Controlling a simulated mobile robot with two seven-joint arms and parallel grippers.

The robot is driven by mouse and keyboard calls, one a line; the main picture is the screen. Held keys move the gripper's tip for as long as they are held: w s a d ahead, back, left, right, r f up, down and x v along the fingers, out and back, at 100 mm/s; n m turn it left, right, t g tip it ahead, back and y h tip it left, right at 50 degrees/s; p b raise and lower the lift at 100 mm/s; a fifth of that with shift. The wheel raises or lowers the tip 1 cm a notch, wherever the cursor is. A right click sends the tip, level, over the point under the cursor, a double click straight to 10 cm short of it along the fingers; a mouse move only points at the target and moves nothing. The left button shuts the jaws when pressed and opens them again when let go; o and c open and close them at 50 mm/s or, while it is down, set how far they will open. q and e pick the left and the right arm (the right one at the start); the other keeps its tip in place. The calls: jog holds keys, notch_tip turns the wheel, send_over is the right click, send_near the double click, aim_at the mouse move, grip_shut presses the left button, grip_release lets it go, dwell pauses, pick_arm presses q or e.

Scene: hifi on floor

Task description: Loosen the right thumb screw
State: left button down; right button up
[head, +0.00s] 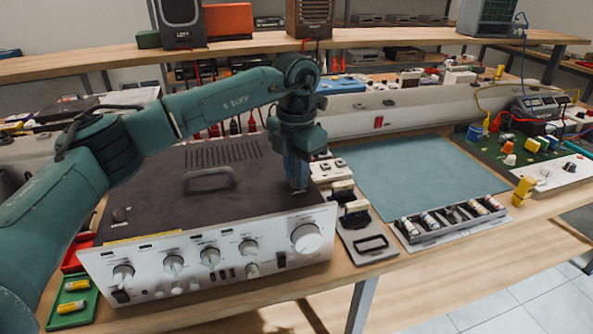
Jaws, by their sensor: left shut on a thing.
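The hi-fi amplifier (205,250) stands on the wooden bench, with a silver knobbed front and a dark top cover (170,190) that has a handle (210,178). My left gripper (298,187) points straight down at the right side of the cover. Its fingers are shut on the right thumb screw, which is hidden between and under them. A small dark fitting (121,214) shows at the cover's left front corner; I cannot tell whether it is a screw. My right gripper is out of view.
A blue-grey mat (420,175) lies clear to the right. A tray of small parts (450,219) and a dark holder (368,243) stand along the front edge. A green tray (72,302) is at the left. A shelf (380,38) spans the back.

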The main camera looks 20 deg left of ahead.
pick_arm(q)
jog(key=n, duration=0.5)
jog(key=shift+n, duration=2.6)
jog(key=c, duration=1.3)
grip_release()
notch_tip(320, 180, up, 13)
jog(key=shift+r, duration=0.1)
jog(key=shift+s, duration=0.1)
